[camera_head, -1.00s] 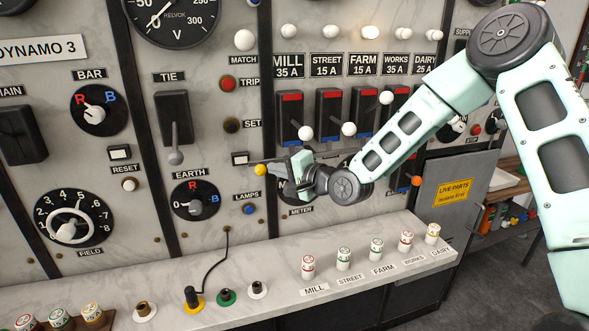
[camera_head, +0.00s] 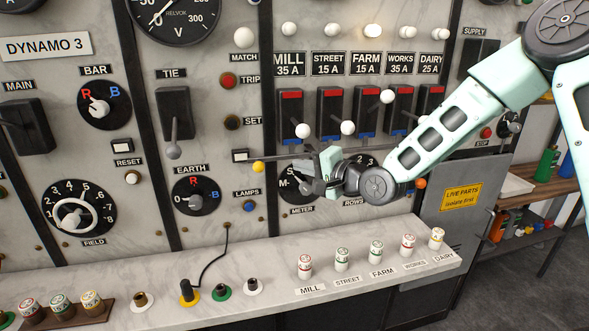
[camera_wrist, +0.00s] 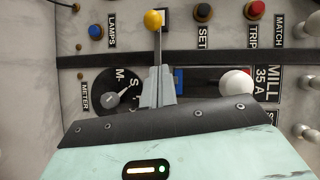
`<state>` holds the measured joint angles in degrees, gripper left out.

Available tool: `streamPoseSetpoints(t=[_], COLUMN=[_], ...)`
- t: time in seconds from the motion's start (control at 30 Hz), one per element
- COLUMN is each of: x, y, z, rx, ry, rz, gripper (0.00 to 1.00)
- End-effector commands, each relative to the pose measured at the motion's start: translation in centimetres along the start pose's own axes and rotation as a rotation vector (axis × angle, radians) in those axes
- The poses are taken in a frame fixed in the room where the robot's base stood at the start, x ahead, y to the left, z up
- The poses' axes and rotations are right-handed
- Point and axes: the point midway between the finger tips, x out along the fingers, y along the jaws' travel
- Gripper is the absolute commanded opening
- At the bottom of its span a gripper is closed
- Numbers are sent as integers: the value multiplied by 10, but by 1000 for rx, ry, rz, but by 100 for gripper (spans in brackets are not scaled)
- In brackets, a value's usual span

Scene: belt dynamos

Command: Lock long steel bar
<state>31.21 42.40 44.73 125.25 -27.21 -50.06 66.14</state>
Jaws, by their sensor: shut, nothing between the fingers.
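The long steel bar (camera_head: 285,159) runs level across the panel below the row of feeder switches. Its left end carries a yellow ball (camera_head: 258,167), and an orange ball (camera_head: 421,183) shows at the right beyond my wrist. My gripper (camera_head: 316,176) is shut and empty, in front of the panel to the right of the yellow ball; it hides the bar's middle. In the wrist view my fingers (camera_wrist: 157,88) point toward the yellow ball (camera_wrist: 153,20), with the bar's rod (camera_wrist: 157,50) showing between them. I cannot tell whether the fingers touch the bar.
Several feeder switches with white knobs (camera_head: 348,128) stand above the bar. Meter and earth dials (camera_head: 196,196) lie below. A marble ledge (camera_head: 270,306) with labelled plugs (camera_head: 305,265) juts out underneath. A grey live-parts door (camera_head: 462,215) is at the right.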

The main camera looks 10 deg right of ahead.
Motion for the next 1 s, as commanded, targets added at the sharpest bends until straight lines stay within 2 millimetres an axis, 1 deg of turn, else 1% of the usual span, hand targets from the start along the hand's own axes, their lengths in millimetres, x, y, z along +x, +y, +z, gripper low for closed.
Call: streamPoseSetpoints(t=[0.03,0.2,0.3,0.4,0.57,1.0], x=[-8,-36,-49,-56,-60,-60], y=[2,2,2,1,0,0], z=[0,0,-1,0,0,2], rx=[-2,-2,-1,-1,0,-4], ry=[1,2,3,1,-1,-3], rz=[0,1,1,0,0,4], gripper=[0,0,0,0,0,0])
